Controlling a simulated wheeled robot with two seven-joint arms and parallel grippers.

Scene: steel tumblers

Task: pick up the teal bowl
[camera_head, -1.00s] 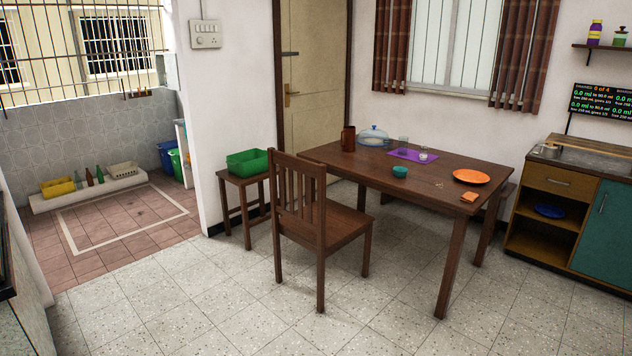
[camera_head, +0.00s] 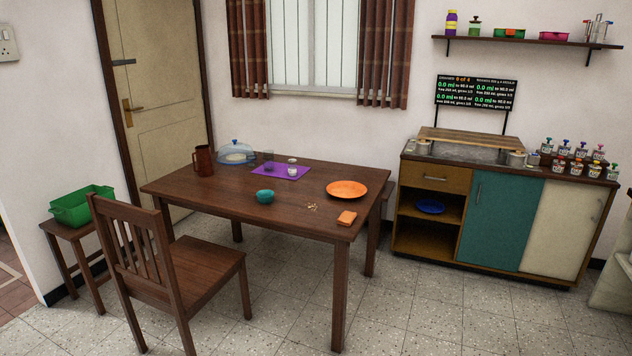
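The teal bowl (camera_head: 265,196) is small and round and sits upright on the brown wooden table (camera_head: 215,205), near the middle of its top. The purple mat lies behind it and the orange plate to its right. Nothing covers the bowl. Neither of my grippers shows in the head view.
A wooden chair (camera_head: 165,270) stands at the table's front left. On the table are an orange plate (camera_head: 347,189), an orange cloth (camera_head: 346,218), a purple mat (camera_head: 283,172), a brown jug (camera_head: 203,161) and a glass-lidded dish (camera_head: 236,153). Floor (camera_head: 420,315) to the right is clear.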

